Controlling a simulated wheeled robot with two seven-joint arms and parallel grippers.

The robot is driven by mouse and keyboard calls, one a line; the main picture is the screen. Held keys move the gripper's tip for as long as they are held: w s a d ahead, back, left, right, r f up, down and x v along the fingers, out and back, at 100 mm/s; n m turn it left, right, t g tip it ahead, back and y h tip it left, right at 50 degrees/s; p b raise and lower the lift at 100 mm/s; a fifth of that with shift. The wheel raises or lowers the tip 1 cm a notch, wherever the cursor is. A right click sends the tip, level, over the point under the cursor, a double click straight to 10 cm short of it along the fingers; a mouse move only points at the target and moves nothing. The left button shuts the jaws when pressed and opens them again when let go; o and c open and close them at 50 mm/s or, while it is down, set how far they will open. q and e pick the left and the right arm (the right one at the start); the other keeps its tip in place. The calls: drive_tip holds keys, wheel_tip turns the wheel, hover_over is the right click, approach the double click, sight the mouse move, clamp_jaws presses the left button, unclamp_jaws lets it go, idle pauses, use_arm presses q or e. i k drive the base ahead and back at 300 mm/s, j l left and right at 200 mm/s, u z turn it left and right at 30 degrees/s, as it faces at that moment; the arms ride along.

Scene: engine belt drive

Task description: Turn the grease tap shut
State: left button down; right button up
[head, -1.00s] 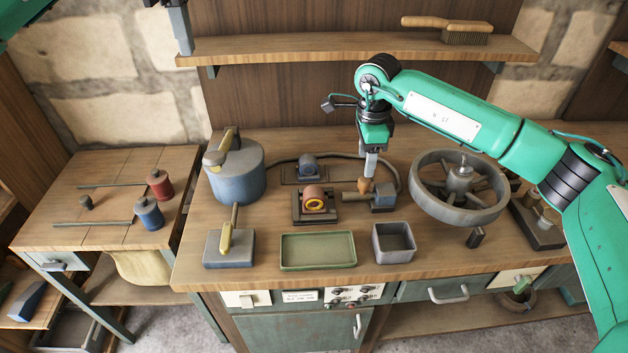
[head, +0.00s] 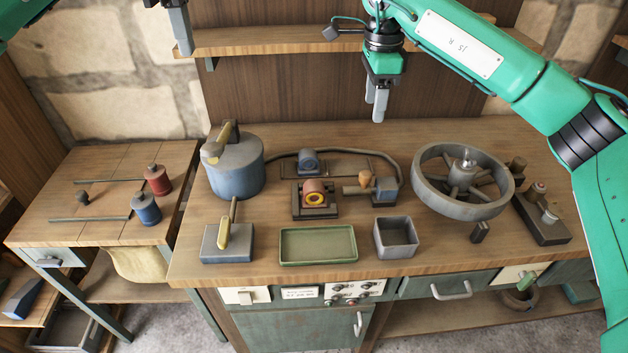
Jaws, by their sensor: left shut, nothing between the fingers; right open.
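The grease tap appears to be the small blue-grey block (head: 385,190) with a wooden knob (head: 365,177) on top of its short pipe, at mid-bench. A dark hose (head: 398,165) curves from it towards the blue pot (head: 236,172). I cannot tell from the knob how far the tap is turned. My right gripper (head: 376,108) hangs above and behind the tap, clear of it, open and empty, fingers pointing down. My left gripper (head: 185,48) is at the top left by the shelf end, shut and empty, far from the tap; its upper part is cut off.
A green tray (head: 283,258) and a grey square bin (head: 395,252) lie in front. The shelf (head: 270,42) runs behind the bench.

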sight(225, 237)
drive_tip(key=k, duration=1.5)
